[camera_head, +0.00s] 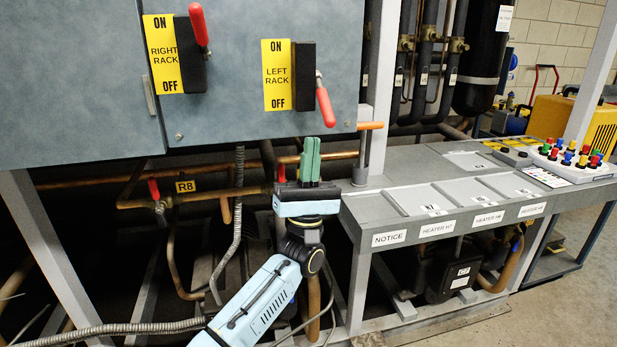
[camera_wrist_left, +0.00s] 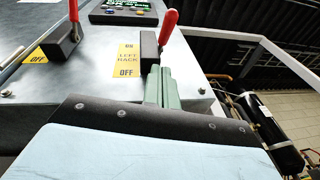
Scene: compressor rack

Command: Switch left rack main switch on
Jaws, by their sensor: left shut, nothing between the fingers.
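The left rack main switch is a black block (camera_head: 304,76) with a red handle (camera_head: 325,106) beside a yellow LEFT RACK label (camera_head: 277,75) on the grey cabinet. In the head view the handle hangs down at the OFF end. My left gripper (camera_head: 310,142) points up, its green fingers shut and empty, below the switch. In the left wrist view the closed fingers (camera_wrist_left: 160,72) overlap the lower part of the black block (camera_wrist_left: 149,46), near the red handle (camera_wrist_left: 168,26). I cannot tell whether they touch. My right gripper is out of view.
The right rack switch (camera_head: 191,54), with its red handle up at the ON end, is left of the left one. An orange-ended lever (camera_head: 370,126) stands right of my gripper. A grey ledge (camera_head: 410,197) and copper pipes lie below the cabinet.

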